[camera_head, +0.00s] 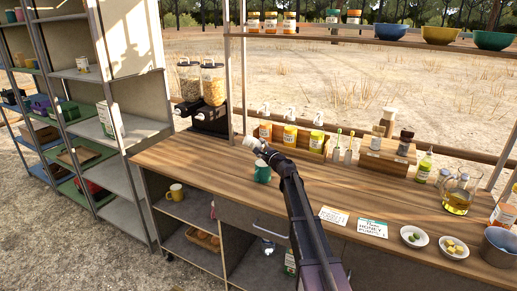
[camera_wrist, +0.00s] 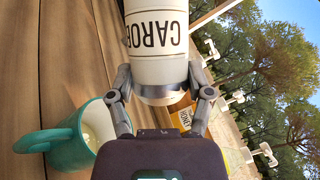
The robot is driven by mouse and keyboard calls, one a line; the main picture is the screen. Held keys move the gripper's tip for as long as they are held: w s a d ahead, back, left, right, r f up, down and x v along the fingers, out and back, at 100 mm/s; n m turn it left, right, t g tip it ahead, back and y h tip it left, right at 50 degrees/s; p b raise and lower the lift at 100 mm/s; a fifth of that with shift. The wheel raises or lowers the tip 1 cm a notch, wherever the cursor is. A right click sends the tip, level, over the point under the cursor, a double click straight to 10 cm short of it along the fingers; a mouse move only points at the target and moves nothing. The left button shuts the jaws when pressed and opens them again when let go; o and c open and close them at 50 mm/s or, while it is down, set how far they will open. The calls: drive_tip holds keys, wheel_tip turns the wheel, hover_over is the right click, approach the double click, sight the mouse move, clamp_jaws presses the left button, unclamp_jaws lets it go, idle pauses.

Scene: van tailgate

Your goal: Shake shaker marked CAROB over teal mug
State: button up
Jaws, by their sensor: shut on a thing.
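The white shaker marked CAROB (camera_wrist: 157,35) fills the top of the wrist view, its lettering upside down there and a metal band at its lower end. My gripper (camera_wrist: 160,78) is shut on it, a finger on each side. In the head view my gripper (camera_head: 259,148) holds the white shaker (camera_head: 248,141) above the wooden counter. The shaker looks tipped well over from upright. The teal mug (camera_head: 262,172) stands on the counter just below my gripper, partly hidden by my arm. In the wrist view the teal mug (camera_wrist: 75,140) is at lower left, apart from the shaker.
Two cereal dispensers (camera_head: 201,95) stand at the counter's back left. Cards (camera_head: 372,228) and small bowls (camera_head: 413,237) lie at right. The front left counter is clear.

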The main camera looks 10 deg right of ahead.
sight(259, 141)
wheel_tip(259, 141, up, 5)
drive_tip(key=p, duration=0.5)
idle(0.4)
wheel_tip(259, 141, down, 5)
drive_tip(key=b, duration=0.5)
idle(0.4)
wheel_tip(259, 141, up, 5)
drive_tip(key=p, duration=0.5)
drive_tip(key=shift+f, duration=0.1)
wheel_tip(259, 141, down, 5)
drive_tip(key=b, duration=0.5)
drive_tip(key=shift+r, duration=0.2)
idle(0.5)
